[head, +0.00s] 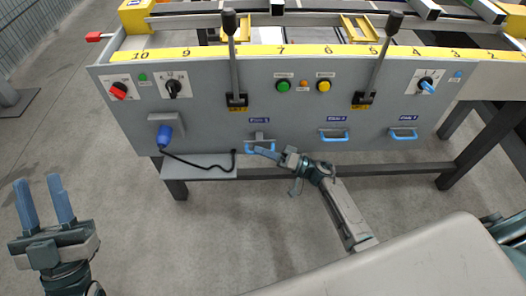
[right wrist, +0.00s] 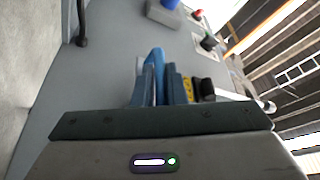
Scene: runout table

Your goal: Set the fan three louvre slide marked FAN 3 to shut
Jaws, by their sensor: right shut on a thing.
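Three louvre slides with blue handles sit low on the grey panel, each under a small blue label too blurred to read surely. The leftmost slide's blue handle (head: 249,149), likely FAN 3, hangs lower under its label (head: 259,120) than the other two do. My right gripper (head: 268,153) is shut on this handle. In the right wrist view the blue handle (right wrist: 156,58) shows between its fingers (right wrist: 158,88), which hide part of it. My left gripper (head: 45,203) is open and empty at the lower left, well away from the panel.
The middle blue handle (head: 334,139) and right blue handle (head: 403,137) are free. Two black-knobbed levers (head: 233,60) (head: 380,55) rise above the panel. A blue plug (head: 164,135) trails a black cable left of my right gripper. The floor in front is clear.

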